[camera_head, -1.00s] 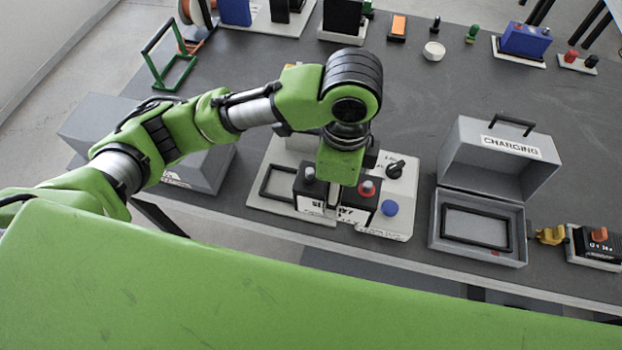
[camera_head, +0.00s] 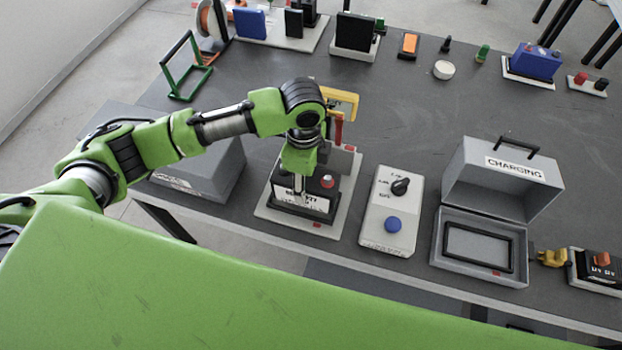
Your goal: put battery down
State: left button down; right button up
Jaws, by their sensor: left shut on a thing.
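The battery (camera_head: 314,207) is a black block with a white label and a red terminal on top. It is at the white base plate (camera_head: 268,214) near the front of the dark table. It looks seated on the plate, though the arm hides part of its top and I cannot see all of its underside. My left gripper (camera_head: 300,190) points down over the battery and is shut on it. Its fingers are mostly hidden. My right gripper is not in view.
A yellow and red clamp (camera_head: 340,104) stands behind the battery. To the right are a control box (camera_head: 379,230) with a knob and blue button, and an open grey charging case (camera_head: 438,240). A grey box (camera_head: 222,172) lies to the left. The table's middle is clear.

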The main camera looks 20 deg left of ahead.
pick_arm(q)
jog(key=shift+w, duration=0.2)
jog(key=f, duration=0.1)
jog(key=f+p, duration=0.1)
jog(key=shift+w+a+f, duration=0.1)
jog(key=shift+a+f, duration=0.15)
jog(key=shift+f, duration=0.6)
jog(key=c, duration=1.1)
grip_release()
jog(key=shift+f, duration=0.25)
jog(key=shift+r, duration=0.55)
notch_tip(320, 180, up, 11)
jog(key=shift+r+b, duration=0.1)
jog(key=shift+b, duration=0.8)
